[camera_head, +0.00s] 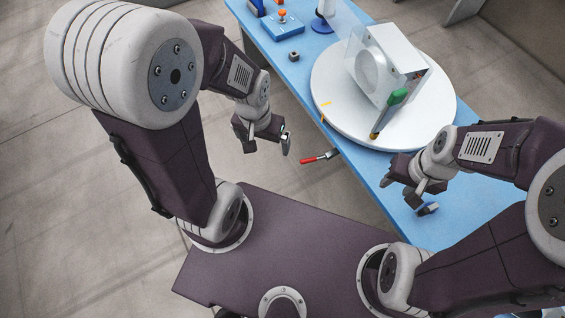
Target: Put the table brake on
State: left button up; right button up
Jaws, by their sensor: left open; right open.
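A white round turntable (440,118) lies on the blue table. A small lever with a red handle (308,160) sticks out from the table's near left edge, below the turntable. I take it for the table brake. My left gripper (266,146) is open and empty, off the table, to the left of the red handle and apart from it. My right gripper (408,194) is open and empty over the table's near part, to the right of the lever.
On the turntable stands a white and clear machine (400,52) with a green-handled tool (397,97) at its near side. A blue block with an orange knob (282,25) and a small dark block (294,56) are on the table (305,75) farther back. The floor at left is clear.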

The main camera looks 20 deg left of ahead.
aim_at(313, 159)
jog(key=u, duration=0.15)
jog(key=j, duration=0.4)
jog(key=i+j+u, duration=0.1)
jog(key=j, duration=0.3)
jog(key=i+j, duration=0.15)
jog(key=j, duration=0.25)
jog(key=k+u, duration=0.05)
